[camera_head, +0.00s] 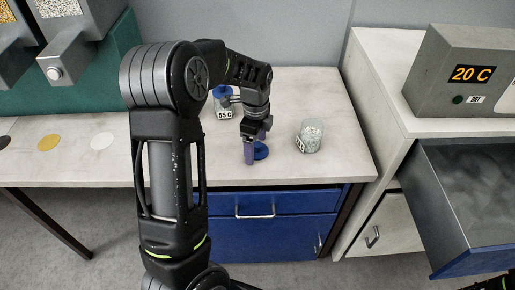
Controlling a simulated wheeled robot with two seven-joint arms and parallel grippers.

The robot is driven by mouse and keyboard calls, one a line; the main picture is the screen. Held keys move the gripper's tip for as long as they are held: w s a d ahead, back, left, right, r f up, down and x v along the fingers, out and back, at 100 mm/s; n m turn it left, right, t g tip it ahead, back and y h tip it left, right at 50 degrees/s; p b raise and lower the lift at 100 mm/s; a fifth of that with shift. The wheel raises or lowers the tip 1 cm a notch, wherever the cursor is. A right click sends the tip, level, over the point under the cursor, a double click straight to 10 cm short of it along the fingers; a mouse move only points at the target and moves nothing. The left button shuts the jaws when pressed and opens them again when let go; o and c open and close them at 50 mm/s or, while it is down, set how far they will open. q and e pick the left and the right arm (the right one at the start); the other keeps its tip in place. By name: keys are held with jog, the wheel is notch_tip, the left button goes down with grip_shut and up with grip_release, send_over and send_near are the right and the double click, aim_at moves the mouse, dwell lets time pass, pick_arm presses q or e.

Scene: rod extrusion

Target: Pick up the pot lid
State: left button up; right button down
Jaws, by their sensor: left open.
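A blue round pot lid (262,151) lies on the pale tabletop, partly hidden behind a fingertip of my left gripper (255,152). My left gripper points down, open, right at the lid; I cannot tell whether a finger touches it. A clear pot (311,135) with whitish granules and a small label stands to the right of the lid, without a lid on it. Another pot (223,113), labelled 55 C, stands behind to the left with a blue top, partly hidden by my left arm.
The worktable (340,155) is clear around the pots. Coloured discs (48,142) lie at its left. Grey machines (75,50) stand at back left. At right, a grey box (465,75) reads 20 C above an open drawer (470,195). Blue drawers (285,228) sit under the table.

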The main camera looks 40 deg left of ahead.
pick_arm(q)
jog(key=shift+c, duration=0.3)
jog(key=c, duration=1.4)
